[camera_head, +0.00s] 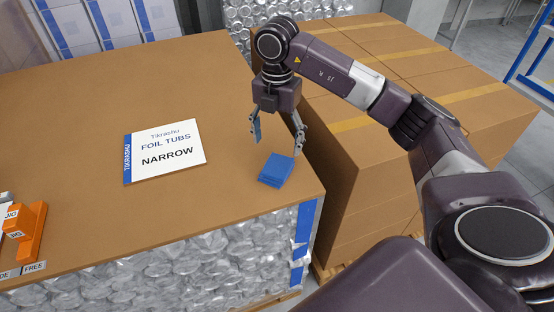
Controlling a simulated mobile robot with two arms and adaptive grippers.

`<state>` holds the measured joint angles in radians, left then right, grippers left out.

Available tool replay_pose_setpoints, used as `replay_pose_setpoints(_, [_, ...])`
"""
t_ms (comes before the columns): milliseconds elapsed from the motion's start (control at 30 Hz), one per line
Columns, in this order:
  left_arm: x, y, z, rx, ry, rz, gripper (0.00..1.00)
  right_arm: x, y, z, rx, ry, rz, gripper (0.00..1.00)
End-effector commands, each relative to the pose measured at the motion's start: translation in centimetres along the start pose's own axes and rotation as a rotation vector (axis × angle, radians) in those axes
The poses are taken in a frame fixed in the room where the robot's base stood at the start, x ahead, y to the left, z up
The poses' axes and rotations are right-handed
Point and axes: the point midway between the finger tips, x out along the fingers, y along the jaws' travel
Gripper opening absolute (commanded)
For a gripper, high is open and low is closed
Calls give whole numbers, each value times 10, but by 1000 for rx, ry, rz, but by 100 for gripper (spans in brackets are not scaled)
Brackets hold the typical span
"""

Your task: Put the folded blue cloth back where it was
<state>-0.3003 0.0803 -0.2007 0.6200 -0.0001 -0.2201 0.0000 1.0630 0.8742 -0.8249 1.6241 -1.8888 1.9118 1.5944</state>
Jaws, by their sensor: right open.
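The folded blue cloth (276,170) lies flat on the brown board top, close to its right front corner. My right gripper (278,140) hangs over the board just behind the cloth, pointing down, with its fingers spread apart and nothing between them. The cloth appears slightly nearer the camera than the fingertips; the exact height gap cannot be told. My left gripper does not show.
A white "FOIL TUBS NARROW" card (165,151) lies left of the cloth. An orange jig (32,232) with labels stands at the left front edge. Stacked cardboard boxes (350,150) stand to the right across a gap. The board's back middle is clear.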

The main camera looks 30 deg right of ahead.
Motion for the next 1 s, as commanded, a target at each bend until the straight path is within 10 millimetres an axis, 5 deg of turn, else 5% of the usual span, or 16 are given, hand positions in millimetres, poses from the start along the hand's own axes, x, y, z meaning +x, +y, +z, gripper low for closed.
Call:
replay_pose_setpoints(300, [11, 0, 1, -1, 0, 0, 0, -33, 0, 0, 1, 1, 0, 71])
replay_pose_setpoints(1000, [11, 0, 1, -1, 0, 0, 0, -35, 0, 0, 0, 1, -1, 71])
